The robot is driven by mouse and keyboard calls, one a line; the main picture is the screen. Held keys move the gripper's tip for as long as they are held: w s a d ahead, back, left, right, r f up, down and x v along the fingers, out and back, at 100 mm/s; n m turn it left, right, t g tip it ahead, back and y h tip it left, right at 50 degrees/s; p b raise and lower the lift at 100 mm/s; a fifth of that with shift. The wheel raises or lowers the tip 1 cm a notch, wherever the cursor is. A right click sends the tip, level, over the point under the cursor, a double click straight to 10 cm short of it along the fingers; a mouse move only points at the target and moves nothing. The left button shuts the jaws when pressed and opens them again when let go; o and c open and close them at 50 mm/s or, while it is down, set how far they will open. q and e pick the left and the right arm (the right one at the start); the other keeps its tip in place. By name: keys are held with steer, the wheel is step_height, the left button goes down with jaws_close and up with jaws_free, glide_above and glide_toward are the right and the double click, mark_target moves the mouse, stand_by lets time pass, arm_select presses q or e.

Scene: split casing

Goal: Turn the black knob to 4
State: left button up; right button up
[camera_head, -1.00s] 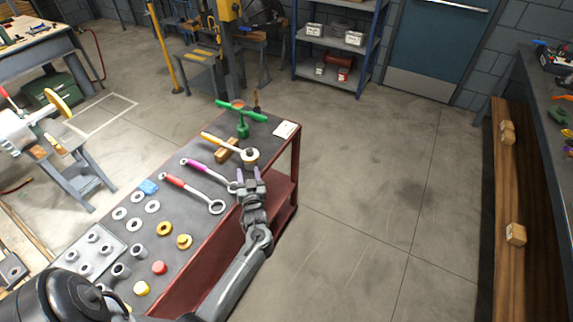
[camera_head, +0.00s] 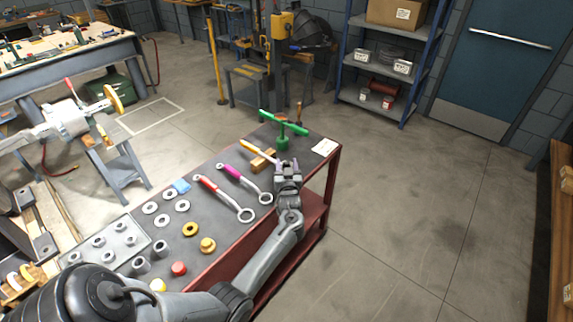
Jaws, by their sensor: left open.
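I cannot make out a black knob or a number scale in the head view. My left gripper (camera_head: 288,164) is open above the far right part of the red-sided bench (camera_head: 222,225). Its fingers overlap the ring end of a yellow-handled wrench (camera_head: 258,151) and hide it; I cannot tell whether they touch. A green T-shaped handle (camera_head: 284,126) stands just beyond the gripper. My right gripper is not in view.
A magenta wrench (camera_head: 240,179) and a red wrench (camera_head: 221,194) lie left of my gripper. Several rings and caps lie nearer. A blue shelf (camera_head: 394,72) and blue door (camera_head: 508,66) are behind. Floor right of the bench is clear.

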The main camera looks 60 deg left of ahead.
arm_select(q)
steer(key=shift+x, duration=0.8)
steer(key=c, duration=1)
steer(key=shift+o, duration=0.2)
steer(key=shift+f+n+g+y+b, duration=0.25)
steer(key=shift+n+g+b, duration=0.3)
steer(key=shift+b, duration=0.35)
steer(key=n+g+b, duration=0.2)
steer(key=g+b, duration=0.1)
steer(key=b, duration=0.3)
steer(key=n+g+y+b, duration=0.1)
steer(key=n+g+b, duration=0.1)
steer(key=g+b, duration=0.2)
steer(key=n+g+b, duration=0.2)
steer(key=g+b, duration=0.1)
steer(key=b, duration=0.4)
steer(key=shift+f+y+b, duration=0.1)
steer(key=shift+y+b, duration=0.15)
steer(key=shift+b, duration=0.15)
steer(key=shift+r+n+g+b, duration=0.3)
steer(key=shift+n+g+b, duration=0.2)
steer(key=shift+b, duration=0.3)
steer(key=shift+s, duration=0.1)
steer(key=o, duration=1)
steer(key=shift+c, duration=0.2)
